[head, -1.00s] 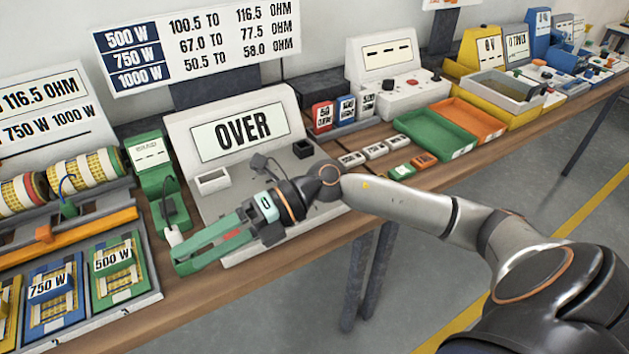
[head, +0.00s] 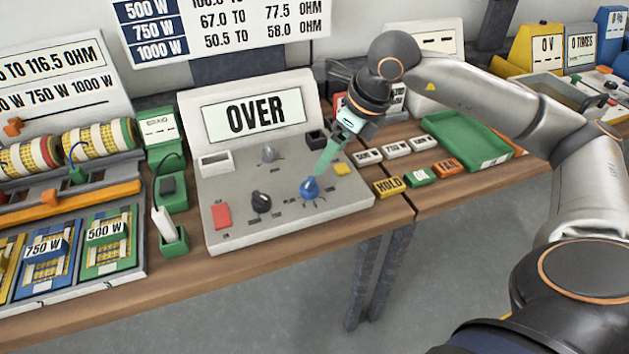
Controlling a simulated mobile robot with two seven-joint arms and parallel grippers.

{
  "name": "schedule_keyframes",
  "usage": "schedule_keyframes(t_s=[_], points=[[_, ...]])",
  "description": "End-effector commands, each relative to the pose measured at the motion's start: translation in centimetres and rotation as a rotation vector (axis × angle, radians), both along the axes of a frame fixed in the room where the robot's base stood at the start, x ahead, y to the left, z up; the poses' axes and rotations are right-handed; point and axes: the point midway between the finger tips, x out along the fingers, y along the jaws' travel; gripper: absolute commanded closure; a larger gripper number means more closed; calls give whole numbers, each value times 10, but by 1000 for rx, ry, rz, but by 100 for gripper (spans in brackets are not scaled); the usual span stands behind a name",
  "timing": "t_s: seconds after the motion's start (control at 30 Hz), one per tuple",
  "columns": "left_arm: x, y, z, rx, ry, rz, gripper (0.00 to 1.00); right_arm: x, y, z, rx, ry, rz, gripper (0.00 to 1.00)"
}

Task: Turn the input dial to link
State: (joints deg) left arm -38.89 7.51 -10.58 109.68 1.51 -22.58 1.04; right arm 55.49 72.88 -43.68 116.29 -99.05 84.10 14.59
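The meter console (head: 225,230) stands on the bench, its screen (head: 255,113) reading OVER. Its sloped panel carries a grey dial (head: 268,154), a black dial (head: 260,202) and a blue dial (head: 309,188). The small labels around the dials are too small to read surely, so I cannot tell which is the input dial. My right gripper (head: 324,165) points down and left, its green fingers just above the blue dial. I cannot tell whether they touch it, nor how far apart the fingers are. My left gripper is not in view.
The panel also has a red button (head: 221,215), a yellow button (head: 341,169), a white socket (head: 215,163) and a black socket (head: 316,140). A green holder (head: 174,240) with a white probe stands left. HOLD (head: 389,187) and other tags lie right, before a green tray (head: 465,140).

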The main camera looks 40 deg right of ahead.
Motion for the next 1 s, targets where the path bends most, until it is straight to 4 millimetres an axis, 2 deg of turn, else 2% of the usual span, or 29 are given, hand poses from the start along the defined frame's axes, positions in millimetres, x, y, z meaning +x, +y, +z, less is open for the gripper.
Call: schedule_keyframes(t_s=[0.3,0.5,0.7,1.0], points=[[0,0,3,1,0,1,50,21,11,-60,4,7,4,19],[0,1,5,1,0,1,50,33,16,-90,4,5,3,19],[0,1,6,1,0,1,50,38,18,-103,3,2,2,19],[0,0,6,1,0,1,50,39,19,-105,4,2,3,20]])
